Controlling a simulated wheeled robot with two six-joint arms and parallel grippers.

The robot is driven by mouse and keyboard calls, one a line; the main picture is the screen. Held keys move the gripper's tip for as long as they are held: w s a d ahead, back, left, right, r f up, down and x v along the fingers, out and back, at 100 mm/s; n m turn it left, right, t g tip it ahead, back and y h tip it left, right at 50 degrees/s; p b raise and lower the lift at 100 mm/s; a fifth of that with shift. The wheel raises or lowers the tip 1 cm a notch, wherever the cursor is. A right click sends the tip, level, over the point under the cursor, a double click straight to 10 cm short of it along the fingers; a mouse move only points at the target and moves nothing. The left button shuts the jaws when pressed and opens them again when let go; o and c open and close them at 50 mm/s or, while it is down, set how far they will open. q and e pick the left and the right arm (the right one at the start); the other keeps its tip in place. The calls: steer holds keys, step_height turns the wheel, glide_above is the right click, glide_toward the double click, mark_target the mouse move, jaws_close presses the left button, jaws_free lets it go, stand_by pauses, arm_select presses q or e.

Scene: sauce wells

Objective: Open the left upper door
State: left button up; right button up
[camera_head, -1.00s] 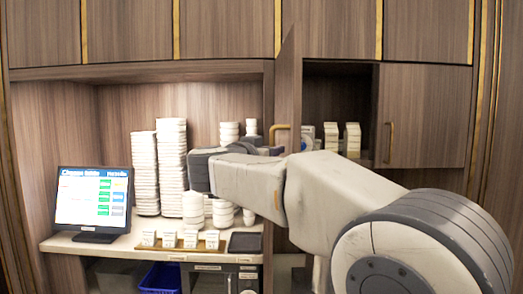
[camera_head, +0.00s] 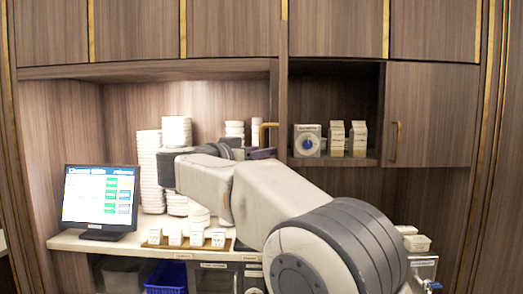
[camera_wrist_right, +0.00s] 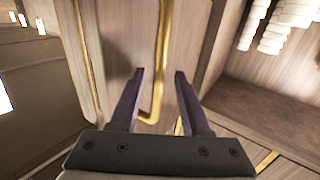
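The left upper door (camera_head: 283,110) is wood-panelled and stands swung open, seen almost edge-on. Its gold handle (camera_head: 265,130) sticks out to the left of the panel. The compartment right of it is exposed. My right gripper (camera_head: 262,153) is at the lower end of the handle, its fingers partly hidden by my arm. In the right wrist view my right gripper (camera_wrist_right: 159,76) is open, with a clear gap between purple fingers. The gold handle (camera_wrist_right: 165,50) runs between the fingertips, and neither finger looks closed on it. My left gripper is not in view.
The open compartment holds a boxy item with a blue dial (camera_head: 307,141) and white cartons (camera_head: 337,138). The right door (camera_head: 432,115) is closed. Left of my arm are stacked white dishes (camera_head: 149,170), a monitor (camera_head: 100,198) and a small tray of white containers (camera_head: 160,244).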

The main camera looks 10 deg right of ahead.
steer(key=shift+d+r, duration=0.15)
steer(key=b+v, duration=0.4)
steer(key=v, duration=0.6)
steer(key=shift+a, duration=0.2)
